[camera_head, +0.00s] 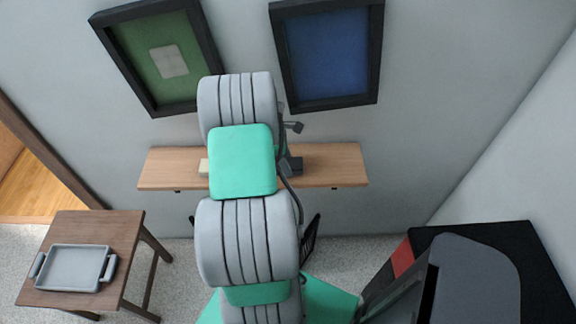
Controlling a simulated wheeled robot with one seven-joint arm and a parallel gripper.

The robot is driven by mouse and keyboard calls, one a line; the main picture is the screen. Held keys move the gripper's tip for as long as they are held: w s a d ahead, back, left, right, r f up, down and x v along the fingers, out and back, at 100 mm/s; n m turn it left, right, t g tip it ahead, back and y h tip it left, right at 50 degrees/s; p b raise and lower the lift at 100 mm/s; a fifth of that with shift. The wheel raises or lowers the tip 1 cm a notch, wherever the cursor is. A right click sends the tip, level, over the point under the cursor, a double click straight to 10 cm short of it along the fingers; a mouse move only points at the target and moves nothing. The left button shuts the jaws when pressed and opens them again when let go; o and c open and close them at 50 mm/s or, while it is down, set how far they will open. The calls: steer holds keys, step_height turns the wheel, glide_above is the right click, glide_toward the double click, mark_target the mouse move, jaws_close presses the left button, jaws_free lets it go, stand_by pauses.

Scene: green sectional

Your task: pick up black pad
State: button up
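My grey and teal arm rises through the middle of the head view and hides part of the scene behind it. My gripper cannot be made out in this view, so its state does not show. No thing is clearly recognisable as the black pad. A small dark object (291,166) sits on the wooden wall shelf (335,166), partly hidden by my arm. I cannot tell whether it is the pad.
A small cream object (204,167) is on the shelf, left of my arm. A brown side table (120,224) at left holds a grey tray (76,267). Two framed pictures hang above the shelf. A black-topped piece (540,262) stands at the right.

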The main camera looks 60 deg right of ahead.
mark_target(290, 164)
steer(key=c, duration=0.8)
steer(key=shift+r, duration=0.45)
steer(key=v, duration=0.1)
steer(key=b+v, duration=0.1)
steer(key=shift+s+a+r, duration=0.1)
steer(key=shift+s+r, duration=0.05)
steer(key=shift+r, duration=0.3)
steer(key=a+r+b, duration=0.1)
steer(key=a+r, duration=0.8)
steer(key=a, duration=0.4)
steer(key=shift+s+a+b, duration=0.35)
steer(key=shift+s+b, duration=0.05)
